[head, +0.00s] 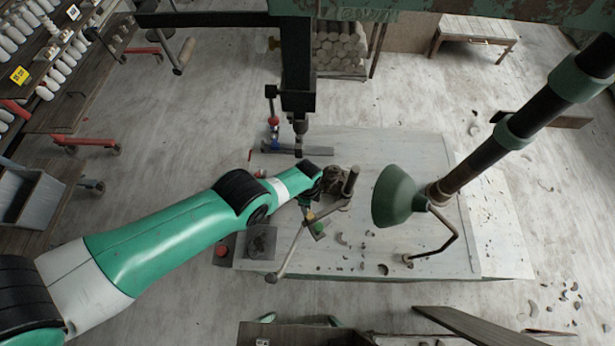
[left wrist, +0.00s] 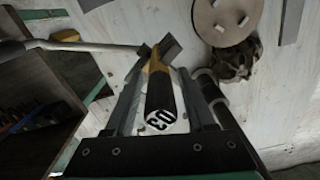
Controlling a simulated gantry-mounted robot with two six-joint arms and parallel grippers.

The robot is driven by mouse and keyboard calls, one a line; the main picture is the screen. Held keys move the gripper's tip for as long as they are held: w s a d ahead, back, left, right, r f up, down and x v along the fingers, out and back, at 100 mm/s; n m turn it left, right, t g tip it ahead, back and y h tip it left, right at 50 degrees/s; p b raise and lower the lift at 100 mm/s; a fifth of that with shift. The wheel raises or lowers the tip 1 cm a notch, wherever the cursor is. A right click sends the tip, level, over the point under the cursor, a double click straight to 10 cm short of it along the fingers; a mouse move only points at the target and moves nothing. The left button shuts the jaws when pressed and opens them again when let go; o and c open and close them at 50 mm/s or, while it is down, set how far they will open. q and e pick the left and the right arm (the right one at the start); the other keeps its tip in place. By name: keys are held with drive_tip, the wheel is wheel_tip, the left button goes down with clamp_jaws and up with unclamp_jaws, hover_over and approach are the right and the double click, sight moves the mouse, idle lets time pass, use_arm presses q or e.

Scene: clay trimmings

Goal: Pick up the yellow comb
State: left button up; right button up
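The yellow comb (left wrist: 159,88) shows in the left wrist view as a yellow and black handle with a grey head at its far end. Its round lettered end faces the camera. My left gripper (left wrist: 160,80) has one finger on each side of the handle, with narrow gaps visible, so it looks open around it. In the head view, a small yellow patch that looks like the comb (head: 310,216) lies beside my left gripper (head: 314,205), above the table's left part. The arm and gripper partly hide this area. My right gripper is not in view.
The pale table (head: 400,155) carries scattered clay scraps, a dark block (head: 261,241) and a lumpy dark object (head: 337,182). A metal rod (head: 290,252) runs close to my left gripper. A green cone-shaped shade (head: 397,196) hangs over the right half.

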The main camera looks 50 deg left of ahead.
use_arm(q)
clamp_jaws()
idle(1.1)
